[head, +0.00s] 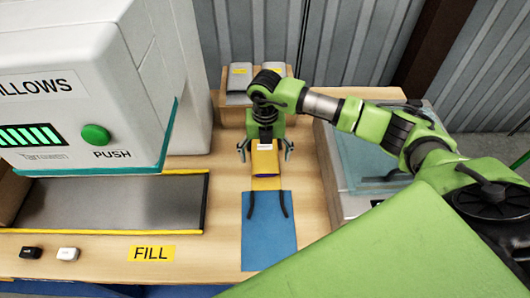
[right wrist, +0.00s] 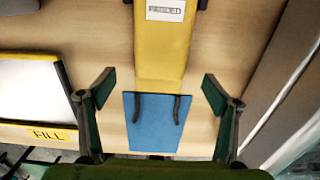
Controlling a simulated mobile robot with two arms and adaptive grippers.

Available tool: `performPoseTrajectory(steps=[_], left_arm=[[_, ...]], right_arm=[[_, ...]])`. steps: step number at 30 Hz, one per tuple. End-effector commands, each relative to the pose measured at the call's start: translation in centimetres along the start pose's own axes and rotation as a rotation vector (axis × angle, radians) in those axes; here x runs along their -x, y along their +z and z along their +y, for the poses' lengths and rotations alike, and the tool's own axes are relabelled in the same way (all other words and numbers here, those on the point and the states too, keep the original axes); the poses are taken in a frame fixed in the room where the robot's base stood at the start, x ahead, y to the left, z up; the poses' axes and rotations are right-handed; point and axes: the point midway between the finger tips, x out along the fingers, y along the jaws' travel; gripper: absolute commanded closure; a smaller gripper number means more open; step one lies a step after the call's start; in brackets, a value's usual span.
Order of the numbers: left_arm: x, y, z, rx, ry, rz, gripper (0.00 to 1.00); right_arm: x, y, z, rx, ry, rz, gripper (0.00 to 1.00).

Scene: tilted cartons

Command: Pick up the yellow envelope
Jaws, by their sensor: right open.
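The yellow envelope (head: 264,182) lies on the wooden table, long side pointing away from me, with a white label on it. Its near end meets or overlaps the far edge of a blue sheet (head: 268,230) with two dark strips. My right gripper (head: 266,152) is open and points down above the envelope, one finger on each side of it. In the right wrist view the envelope (right wrist: 160,45) runs up from between the open fingers, apart from both. The gripper and wrist hide part of its far end in the head view. My left gripper is not in view.
A large white machine (head: 90,90) with a green button stands at the left, over a grey tray (head: 110,203). A wooden stand (head: 233,112) with grey packets is behind the gripper. A glass-sided box (head: 345,165) is on the right. A yellow FILL label (head: 151,253) lies in front.

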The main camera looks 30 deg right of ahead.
Motion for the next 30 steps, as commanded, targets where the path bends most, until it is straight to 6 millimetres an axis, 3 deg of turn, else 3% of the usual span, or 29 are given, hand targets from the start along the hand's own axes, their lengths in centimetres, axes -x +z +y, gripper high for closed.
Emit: performPoseTrajectory(steps=[6, 13, 21, 22, 26, 30], left_arm=[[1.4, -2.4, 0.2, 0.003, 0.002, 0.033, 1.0], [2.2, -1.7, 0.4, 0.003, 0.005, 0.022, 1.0], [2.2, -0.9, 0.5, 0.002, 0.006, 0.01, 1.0], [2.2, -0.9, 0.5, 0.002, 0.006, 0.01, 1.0], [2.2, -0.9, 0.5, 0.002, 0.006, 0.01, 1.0], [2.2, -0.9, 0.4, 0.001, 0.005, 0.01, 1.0]], right_arm=[[-1.9, 0.2, -0.1, -0.001, -0.001, 0.004, 0.18], [-4.9, 0.4, -0.1, -0.001, 0.0, 0.002, 0.18], [-5.4, 0.5, -0.1, 0.0, 0.001, 0.0, 0.18], [-5.4, 0.5, -0.1, 0.0, 0.001, 0.0, 0.21], [-5.3, 0.5, -0.1, 0.0, 0.001, 0.0, 0.54], [-5.3, 0.5, -0.1, 0.0, 0.001, 0.0, 0.59]])
